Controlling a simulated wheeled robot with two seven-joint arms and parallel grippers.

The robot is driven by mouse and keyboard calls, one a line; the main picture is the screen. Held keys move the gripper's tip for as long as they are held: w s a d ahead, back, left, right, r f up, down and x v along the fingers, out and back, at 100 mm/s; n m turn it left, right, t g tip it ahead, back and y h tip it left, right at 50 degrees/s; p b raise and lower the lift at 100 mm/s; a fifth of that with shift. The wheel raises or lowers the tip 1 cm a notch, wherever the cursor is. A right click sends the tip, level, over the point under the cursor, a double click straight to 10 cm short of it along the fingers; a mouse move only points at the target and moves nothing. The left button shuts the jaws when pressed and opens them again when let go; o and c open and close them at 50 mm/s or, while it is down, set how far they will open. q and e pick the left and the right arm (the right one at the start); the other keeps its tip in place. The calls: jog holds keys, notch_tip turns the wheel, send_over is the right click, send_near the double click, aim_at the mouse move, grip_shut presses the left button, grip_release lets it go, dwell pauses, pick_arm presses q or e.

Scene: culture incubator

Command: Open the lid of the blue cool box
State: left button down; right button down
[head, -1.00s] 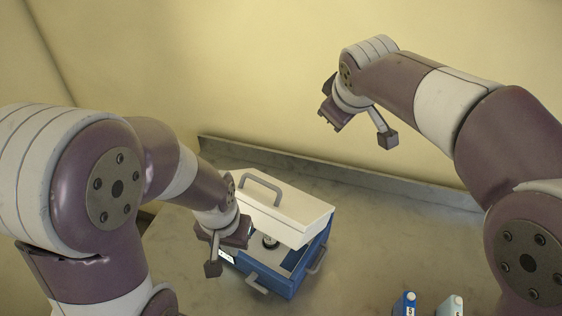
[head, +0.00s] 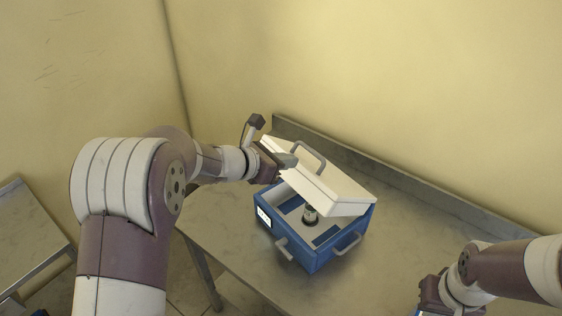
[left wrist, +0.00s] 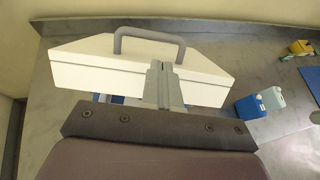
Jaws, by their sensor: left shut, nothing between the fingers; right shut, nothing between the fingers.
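The blue cool box (head: 318,250) stands on the metal table. Its white lid (head: 335,190) is raised and tilted, with the front part of the inside showing. A grey handle (head: 312,155) is on top of the lid; it also shows in the left wrist view (left wrist: 150,35). A dark round knob (head: 310,214) shows inside the box. My left gripper (head: 288,160) is shut and empty at the lid's left edge, and its fingers overlap the lid in the left wrist view (left wrist: 163,85); contact is unclear. My right gripper (head: 432,292) is at the lower right, fingertips hidden.
The table (head: 240,225) is clear around the box, with a raised rim (head: 400,185) along the wall. Another metal table (head: 30,235) is at the far left.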

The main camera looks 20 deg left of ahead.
aim_at(305, 167)
pick_arm(q)
jog(key=x, duration=0.3)
jog(key=d+p+x, duration=0.1)
jog(key=x, duration=0.1)
jog(key=shift+s+r, duration=0.2)
jog(key=shift+s, duration=0.1)
jog(key=shift+w+f, duration=0.4)
jog(key=shift+w, duration=0.1)
jog(key=shift+s, duration=0.1)
jog(key=shift+r, duration=0.1)
jog(key=shift+r, duration=0.1)
